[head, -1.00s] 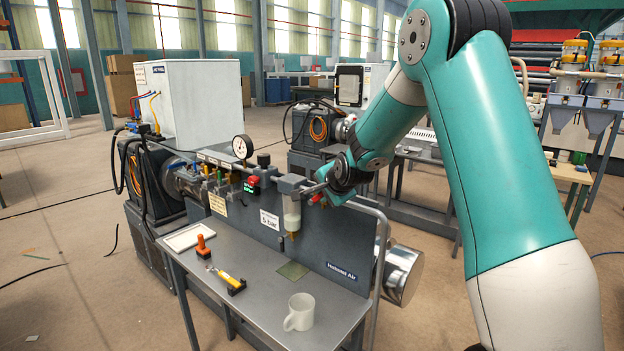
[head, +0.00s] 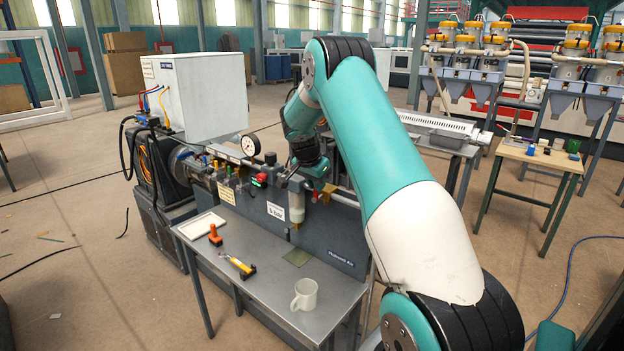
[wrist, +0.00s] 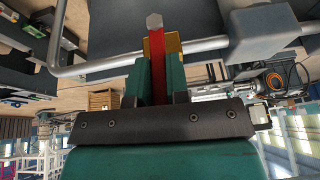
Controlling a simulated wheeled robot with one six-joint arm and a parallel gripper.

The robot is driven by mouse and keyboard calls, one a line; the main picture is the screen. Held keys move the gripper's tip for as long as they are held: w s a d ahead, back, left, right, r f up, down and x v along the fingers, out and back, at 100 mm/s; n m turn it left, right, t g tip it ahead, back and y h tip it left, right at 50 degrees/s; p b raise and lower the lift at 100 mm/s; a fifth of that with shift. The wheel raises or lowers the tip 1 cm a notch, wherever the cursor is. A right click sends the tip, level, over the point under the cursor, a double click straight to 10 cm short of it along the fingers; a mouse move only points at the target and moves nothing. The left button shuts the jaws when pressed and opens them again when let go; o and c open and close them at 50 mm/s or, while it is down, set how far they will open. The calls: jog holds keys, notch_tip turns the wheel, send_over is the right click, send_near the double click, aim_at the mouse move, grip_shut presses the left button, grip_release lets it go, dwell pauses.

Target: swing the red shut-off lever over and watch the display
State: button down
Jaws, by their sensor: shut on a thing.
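The red shut-off lever (wrist: 156,45) runs between my gripper's fingers in the wrist view, with a grey hex end at its top. My gripper (wrist: 159,66) is shut on it, with a teal finger on each side. In the head view my gripper (head: 316,186) is at the grey pipework on the machine panel, and the lever is mostly hidden there. The small display (head: 258,184) glows green below a red button, left of my gripper. Its reading is too small to make out.
A round gauge (head: 250,145) stands above the panel. A clear filter bowl (head: 297,208) hangs just below my gripper. The steel table (head: 262,300) holds a white mug (head: 305,294), an orange-handled tool (head: 215,235), a yellow tool (head: 238,266) and a white tray (head: 204,223).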

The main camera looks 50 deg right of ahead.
jog(key=shift+w+g, duration=0.15)
jog(key=shift+g, duration=0.15)
dwell(0.4)
jog(key=c, duration=1.1)
grip_release()
jog(key=shift+d, duration=0.1)
jog(key=b+v, duration=0.3)
jog(key=v, duration=1.4)
jog(key=shift+r, duration=0.25)
